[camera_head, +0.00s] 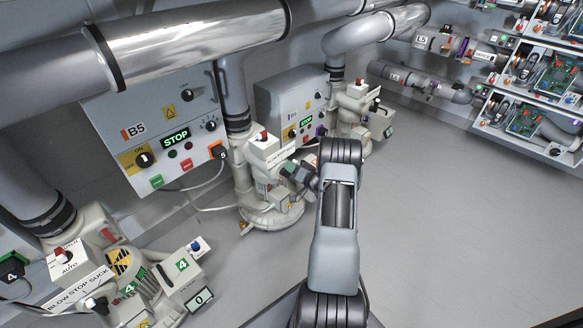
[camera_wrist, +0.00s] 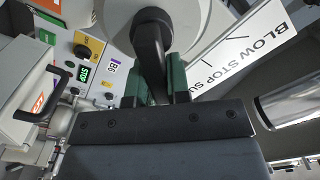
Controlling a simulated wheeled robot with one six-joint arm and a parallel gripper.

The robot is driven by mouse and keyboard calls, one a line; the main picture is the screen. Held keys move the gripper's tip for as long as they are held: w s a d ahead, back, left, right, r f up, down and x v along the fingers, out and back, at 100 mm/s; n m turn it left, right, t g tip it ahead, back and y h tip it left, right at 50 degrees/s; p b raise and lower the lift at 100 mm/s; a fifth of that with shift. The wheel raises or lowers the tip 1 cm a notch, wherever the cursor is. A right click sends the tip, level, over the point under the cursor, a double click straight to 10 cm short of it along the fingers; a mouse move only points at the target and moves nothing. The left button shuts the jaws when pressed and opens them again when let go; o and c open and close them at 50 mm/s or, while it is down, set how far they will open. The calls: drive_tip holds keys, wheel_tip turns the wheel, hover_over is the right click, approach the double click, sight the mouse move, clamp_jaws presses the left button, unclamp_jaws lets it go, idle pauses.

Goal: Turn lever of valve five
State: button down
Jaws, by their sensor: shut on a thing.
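The black valve lever (camera_wrist: 150,40) stands out from a round grey hub (camera_wrist: 188,18) in the wrist view. My gripper (camera_wrist: 154,82) has its green fingers on both sides of the lever, closed on it. A white dial plate (camera_wrist: 240,50) beside the hub reads BLOW STOP, with the rest partly covered. In the head view my gripper (camera_head: 300,172) reaches the middle blower machine (camera_head: 268,212), beside its white label plate. My arm and gripper hide the lever there, and I cannot read a number on this machine.
A B5 control box (camera_head: 160,125) showing STOP hangs at the left. A blower marked 4 (camera_head: 130,285) stands at the lower left, another machine (camera_head: 355,115) behind the middle one. Shelves (camera_head: 535,75) stand at the right. Pipes run overhead; the floor (camera_head: 450,220) at right is clear.

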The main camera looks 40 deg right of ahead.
idle(0.3)
drive_tip(key=c, duration=1.1)
unclamp_jaws()
drive_tip(key=shift+s, duration=0.1)
drive_tip(key=s+p, duration=0.1)
drive_tip(key=s, duration=0.3)
drive_tip(key=s+d+p, duration=0.1)
drive_tip(key=s, duration=0.4)
drive_tip(key=s+d+p, duration=0.1)
drive_tip(key=s, duration=0.3)
drive_tip(key=shift+s+d+p, duration=0.2)
drive_tip(key=shift+p, duration=0.1)
